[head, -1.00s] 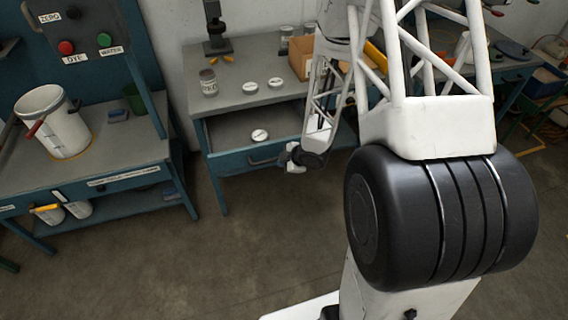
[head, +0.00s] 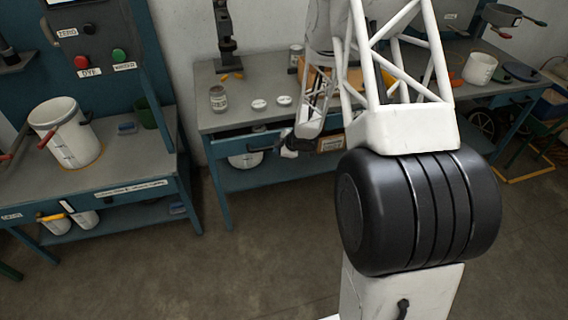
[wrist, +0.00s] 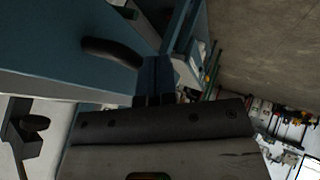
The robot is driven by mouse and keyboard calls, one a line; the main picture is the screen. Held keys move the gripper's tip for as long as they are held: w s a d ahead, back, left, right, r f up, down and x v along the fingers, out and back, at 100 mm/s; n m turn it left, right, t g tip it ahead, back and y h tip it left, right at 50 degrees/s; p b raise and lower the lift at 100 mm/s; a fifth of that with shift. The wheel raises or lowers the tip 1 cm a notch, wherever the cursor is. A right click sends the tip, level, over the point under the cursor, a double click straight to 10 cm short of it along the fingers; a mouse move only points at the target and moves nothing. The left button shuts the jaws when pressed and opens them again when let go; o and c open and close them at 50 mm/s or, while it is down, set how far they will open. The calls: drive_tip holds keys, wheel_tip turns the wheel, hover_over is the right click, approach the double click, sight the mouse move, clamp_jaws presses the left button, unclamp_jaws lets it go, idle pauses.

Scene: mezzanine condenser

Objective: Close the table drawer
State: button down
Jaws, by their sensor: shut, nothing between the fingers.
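The table drawer is a blue-fronted drawer (head: 228,147) under the grey-topped middle table (head: 240,119). In the head view its front looks flush or nearly flush with the table's front edge, and its inside is hidden. Its dark curved handle (wrist: 112,49) shows on the blue front in the wrist view. My gripper (wrist: 155,78) is shut and empty, with its fingertips at the blue front beside the handle. Whether they touch is hard to tell. In the head view my gripper (head: 287,148) is small and partly hidden at the drawer's right part.
A jar (head: 218,98) and white lids (head: 259,104) are on the tabletop. A left bench carries a white bucket (head: 65,132). A white container (head: 246,160) shows below the drawer. The floor (head: 240,265) in front is clear.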

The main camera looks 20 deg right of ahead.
sight(274, 138)
drive_tip(key=w, duration=0.6)
drive_tip(key=shift+w, duration=0.4)
drive_tip(key=shift+w+r, duration=0.1)
drive_tip(key=shift+s, duration=0.65)
drive_tip(key=s, duration=0.1)
drive_tip(key=s+f, duration=0.1)
drive_tip(key=s, duration=0.1)
drive_tip(key=v, duration=1)
drive_tip(key=shift+s, duration=0.15)
